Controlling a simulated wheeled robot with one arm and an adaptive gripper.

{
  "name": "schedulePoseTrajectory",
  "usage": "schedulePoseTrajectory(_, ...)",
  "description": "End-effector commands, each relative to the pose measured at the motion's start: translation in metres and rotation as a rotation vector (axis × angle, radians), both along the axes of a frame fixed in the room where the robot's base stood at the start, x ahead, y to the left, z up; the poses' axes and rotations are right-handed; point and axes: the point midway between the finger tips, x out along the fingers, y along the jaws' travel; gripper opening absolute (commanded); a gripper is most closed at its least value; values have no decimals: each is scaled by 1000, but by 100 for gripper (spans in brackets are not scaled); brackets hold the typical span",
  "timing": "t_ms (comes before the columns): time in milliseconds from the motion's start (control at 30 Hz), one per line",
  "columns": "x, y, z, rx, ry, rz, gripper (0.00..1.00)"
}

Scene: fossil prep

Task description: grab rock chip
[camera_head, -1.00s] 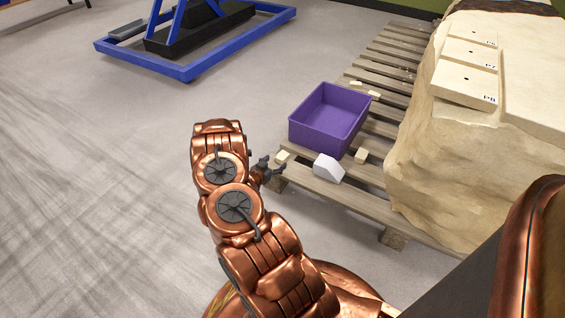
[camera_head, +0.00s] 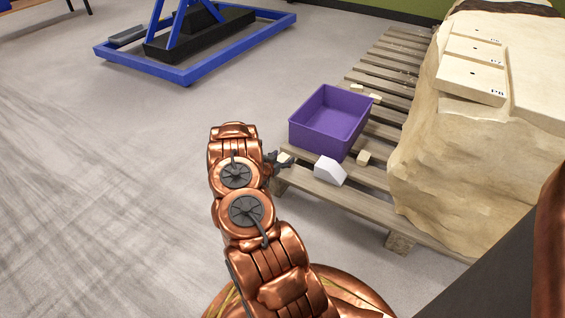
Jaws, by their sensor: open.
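My gripper (camera_head: 280,161) is open at the near left corner of the wooden pallet. A small cream rock chip (camera_head: 286,158) lies at that corner, right by the fingers and partly hidden by them. I cannot tell whether the fingers touch it. Another small cream chip (camera_head: 364,157) lies on the pallet right of the white block. More small chips (camera_head: 357,87) lie behind the purple bin, near its far right corner.
The purple bin (camera_head: 325,146) stands on the pallet (camera_head: 345,200), open at the top. A white slanted block (camera_head: 329,171) sits in front of it. A large pale rock (camera_head: 440,170) bearing labelled slabs fills the right. A blue frame (camera_head: 190,77) stands behind; the left floor is clear.

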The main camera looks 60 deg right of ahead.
Motion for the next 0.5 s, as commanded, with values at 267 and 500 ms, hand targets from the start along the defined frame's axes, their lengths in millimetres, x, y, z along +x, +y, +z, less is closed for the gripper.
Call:
schedulePoseTrajectory(267, 0, 0, 1, 0, 0, 0, 53)
schedulePoseTrajectory(500, 0, 0, 0, 0, 0, 0, 28)
